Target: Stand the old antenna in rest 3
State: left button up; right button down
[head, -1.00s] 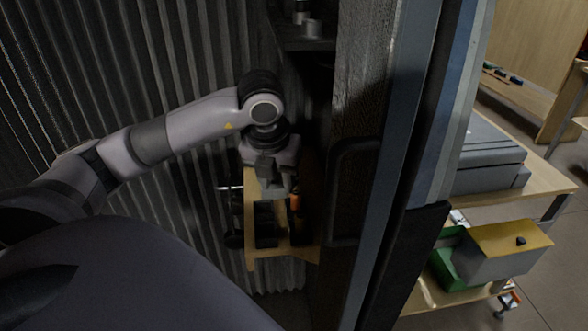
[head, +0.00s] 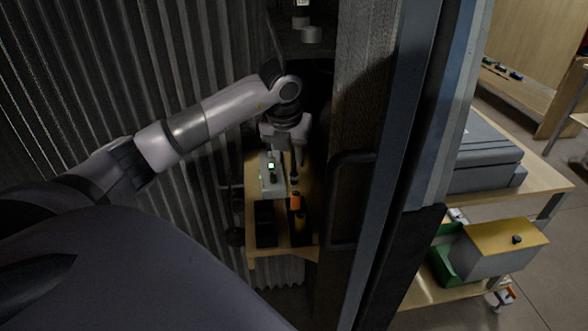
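My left gripper (head: 289,152) is above the back part of a small wooden shelf (head: 252,222), pointing down. Its two fingers look spread, with nothing visible between them. A dark, slim upright piece (head: 294,178) stands just below and in front of it; I cannot tell whether this is the old antenna. An orange-banded item (head: 296,201) stands in front of that piece. I cannot make out any rest numbers. My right gripper is not in view.
A pale device with a small lit screen (head: 272,172) and a black open bin (head: 265,224) stand on the shelf. A door edge with a dark handle (head: 333,198) is close on the right. Beyond it are a grey case (head: 484,158) and a yellow-lidded box (head: 495,248).

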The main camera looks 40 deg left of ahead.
aim_at(293, 152)
pick_arm(q)
jog(key=w, duration=0.1)
jog(key=w+a, duration=0.1)
jog(key=shift+w+a, duration=0.2)
jog(key=shift+w, duration=0.1)
jog(key=shift+w+a+f+p, duration=0.1)
jog(key=shift+f+p, duration=0.3)
jog(key=shift+f, duration=0.15)
jog(key=shift+c, duration=0.4)
grip_shut()
